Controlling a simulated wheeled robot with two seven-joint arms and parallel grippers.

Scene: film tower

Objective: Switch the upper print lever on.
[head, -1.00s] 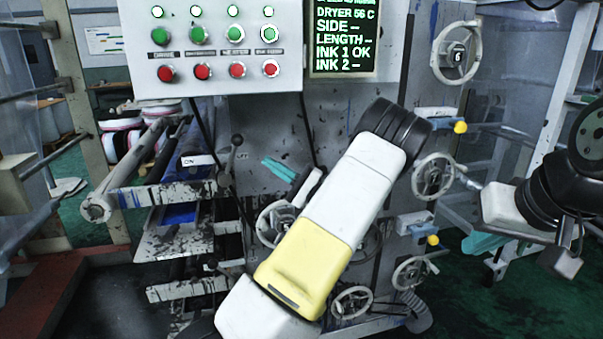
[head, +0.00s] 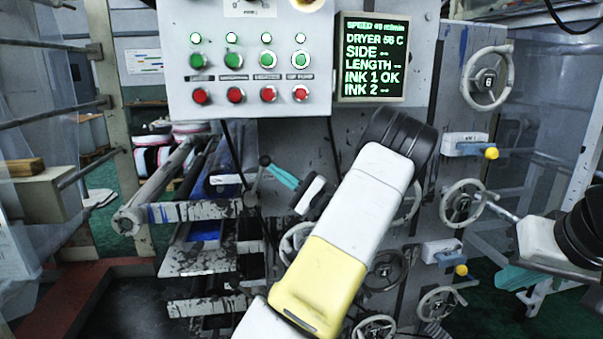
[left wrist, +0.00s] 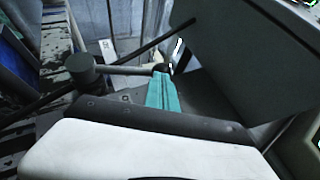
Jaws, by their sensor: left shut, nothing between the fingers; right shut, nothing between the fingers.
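The upper print lever (head: 258,177) is a thin rod with a dark ball knob on the front of the machine. It stands up and leans slightly right, away from the white ON plate (head: 225,180) on its left. My left gripper (head: 272,164) has shut teal fingers, with tips at the right side of the knob; whether they touch it I cannot tell. In the left wrist view the fingers (left wrist: 160,92) point at the dark knob (left wrist: 161,68) on its rod. My right gripper (head: 515,278) is shut and empty at the lower right, away from the lever.
A control box (head: 245,65) with green and red buttons and a text display (head: 370,58) hang above the lever. Handwheels (head: 462,202) and yellow-knobbed valves (head: 463,144) lie to the right. Rollers (head: 155,190) stick out at the left. My left forearm covers the machine's middle.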

